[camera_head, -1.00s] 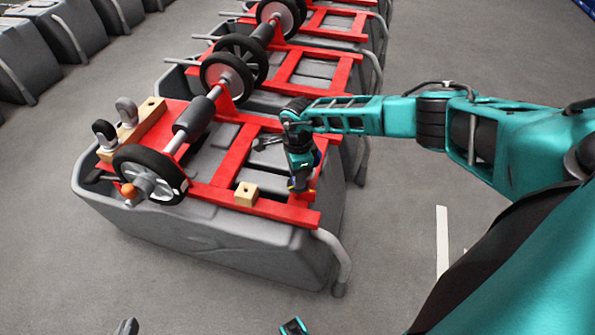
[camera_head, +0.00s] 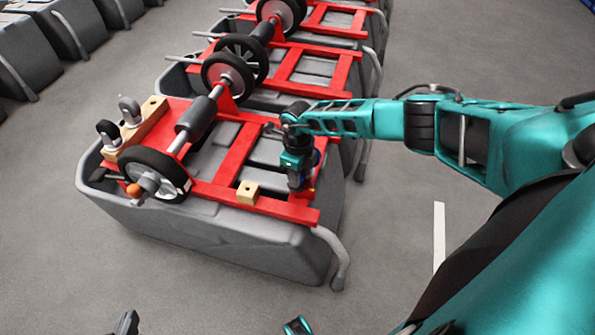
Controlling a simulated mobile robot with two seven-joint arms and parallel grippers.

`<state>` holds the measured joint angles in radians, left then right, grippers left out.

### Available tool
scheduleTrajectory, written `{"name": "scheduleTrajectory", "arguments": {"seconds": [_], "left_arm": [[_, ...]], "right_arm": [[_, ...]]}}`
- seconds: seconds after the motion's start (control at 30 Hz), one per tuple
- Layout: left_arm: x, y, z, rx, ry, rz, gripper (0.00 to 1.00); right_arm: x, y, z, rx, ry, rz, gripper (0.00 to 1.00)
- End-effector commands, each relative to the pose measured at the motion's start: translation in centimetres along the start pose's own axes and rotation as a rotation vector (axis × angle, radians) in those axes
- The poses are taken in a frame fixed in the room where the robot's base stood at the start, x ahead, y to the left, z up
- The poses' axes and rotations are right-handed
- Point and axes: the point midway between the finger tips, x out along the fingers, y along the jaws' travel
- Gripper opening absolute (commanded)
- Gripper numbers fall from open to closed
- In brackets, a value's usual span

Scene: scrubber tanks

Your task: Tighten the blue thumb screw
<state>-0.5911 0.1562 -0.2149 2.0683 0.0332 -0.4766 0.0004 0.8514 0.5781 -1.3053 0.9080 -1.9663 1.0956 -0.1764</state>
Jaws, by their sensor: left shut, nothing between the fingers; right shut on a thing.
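My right gripper (camera_head: 301,191) points down at the right side of the red frame (camera_head: 283,209) on the nearest grey tank (camera_head: 235,240). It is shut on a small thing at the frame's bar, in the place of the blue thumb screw. The screw cannot be made out clearly, as the gripper covers it. Some blue shows beside the gripper's body. My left gripper (camera_head: 125,323) shows only as a dark tip at the bottom edge, low and away from the tank. It is shut and empty, and most of it is out of view.
A black wheel (camera_head: 155,174), a roller (camera_head: 195,118) and two casters on a wooden block (camera_head: 142,122) stand further left. More tanks stand behind. The floor right of the tank is clear.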

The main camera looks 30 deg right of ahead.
Motion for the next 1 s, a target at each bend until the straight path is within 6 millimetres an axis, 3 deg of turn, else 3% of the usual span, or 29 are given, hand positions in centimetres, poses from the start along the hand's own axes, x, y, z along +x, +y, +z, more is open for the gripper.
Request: {"name": "scheduleTrajectory", "arguments": {"seconds": [0.57, 0.6, 0.87, 1.0], "left_arm": [[-0.13, 0.10, -0.11, -0.005, -0.001, 0.000, 0.00], [-0.13, 0.13, -0.12, -0.006, -0.001, 0.000, 0.00], [-0.11, 0.25, -0.11, -0.013, -0.001, 0.000, 0.00], [-0.10, 0.25, -0.09, -0.012, -0.001, 0.000, 0.00]], "right_arm": [[-0.30, -0.16, 0.14, 0.037, -0.003, -0.001, 0.02], [-0.30, -0.16, 0.15, 0.037, -0.003, -0.001, 0.33], [-0.17, -0.14, 0.07, 0.036, -0.002, -0.001, 0.58], [-0.10, -0.18, -0.02, 0.037, 0.000, -0.002, 0.58]]}}
